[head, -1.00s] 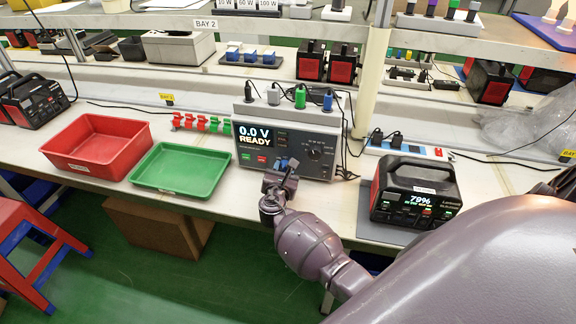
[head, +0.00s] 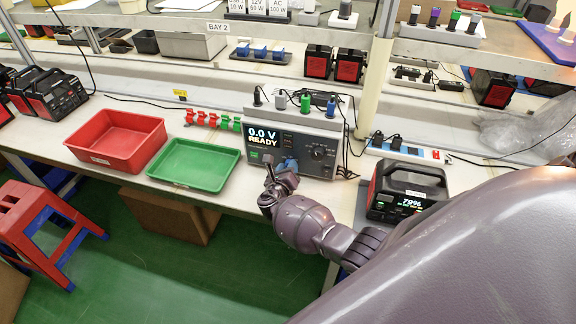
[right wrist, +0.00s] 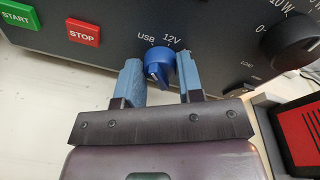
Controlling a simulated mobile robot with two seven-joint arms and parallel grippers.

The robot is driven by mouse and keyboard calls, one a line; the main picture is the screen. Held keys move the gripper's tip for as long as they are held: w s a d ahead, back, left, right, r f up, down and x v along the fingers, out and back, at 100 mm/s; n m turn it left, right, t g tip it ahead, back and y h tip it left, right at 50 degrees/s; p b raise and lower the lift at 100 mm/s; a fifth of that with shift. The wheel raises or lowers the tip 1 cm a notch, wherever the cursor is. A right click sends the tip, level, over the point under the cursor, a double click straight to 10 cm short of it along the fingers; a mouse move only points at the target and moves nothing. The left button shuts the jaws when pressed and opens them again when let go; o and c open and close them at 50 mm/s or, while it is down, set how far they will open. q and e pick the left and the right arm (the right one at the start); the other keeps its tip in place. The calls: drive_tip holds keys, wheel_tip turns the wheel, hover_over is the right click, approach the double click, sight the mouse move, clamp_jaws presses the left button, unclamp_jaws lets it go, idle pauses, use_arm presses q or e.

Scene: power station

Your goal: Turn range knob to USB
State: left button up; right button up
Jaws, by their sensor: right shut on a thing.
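The blue range knob (right wrist: 160,66) sits on the dark front panel of the tester (head: 335,140), with the labels USB and 12V printed above it. A pale mark shows on the knob's face, but I cannot tell for sure which label it points to. My right gripper (right wrist: 160,80) has its blue fingers on either side of the knob, shut on it. In the head view the right gripper (head: 284,173) is at the lower front of the tester, and the knob (head: 290,163) is partly hidden. The display reads 0.0 V READY. My left gripper is out of view.
Green START (right wrist: 17,14) and red STOP (right wrist: 84,32) buttons lie left of the knob; a black dial (right wrist: 291,43) lies right. A green tray (head: 194,166) and red bin (head: 114,140) stand left of the tester. A black power station (head: 408,188) stands right.

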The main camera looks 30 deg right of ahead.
idle(0.4)
drive_tip(key=o, duration=0.9)
drive_tip(key=p+v, duration=0.1)
drive_tip(key=v, duration=0.9)
drive_tip(key=shift+s+a+p, duration=0.25)
drive_tip(key=shift+a+p, duration=0.05)
drive_tip(key=shift+a, duration=0.05)
